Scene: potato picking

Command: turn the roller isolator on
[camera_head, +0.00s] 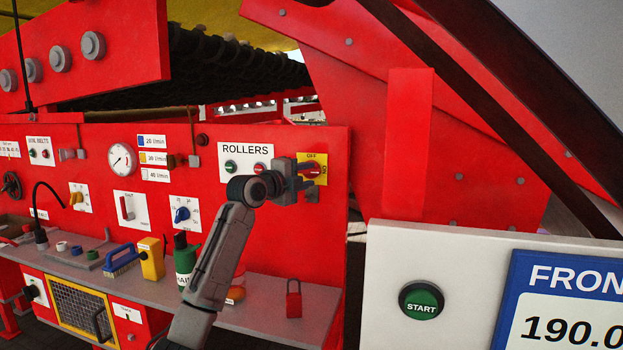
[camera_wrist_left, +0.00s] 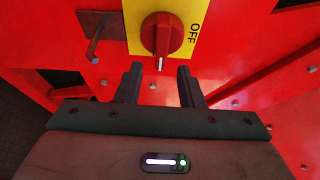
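The roller isolator is a red rotary knob (camera_head: 312,170) on a yellow plate (camera_head: 323,178) marked OFF, right of the ROLLERS panel (camera_head: 245,150). In the left wrist view the knob (camera_wrist_left: 162,37) sits just beyond the fingertips. Its grip lies along the picture's vertical, with a white mark at the lower end; OFF stands to its right, turned sideways. My left gripper (camera_head: 308,175) faces the knob and partly covers the plate. In the left wrist view its fingers (camera_wrist_left: 158,78) are apart with nothing between them, and they appear short of the knob. My right gripper is out of view.
A metal peg on a dark plate (camera_wrist_left: 95,40) sticks out beside the yellow plate. Below, a grey shelf (camera_head: 255,318) holds a red padlock (camera_head: 293,300), a green bottle (camera_head: 186,258) and a yellow box (camera_head: 151,260). A white START panel (camera_head: 385,285) stands at right.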

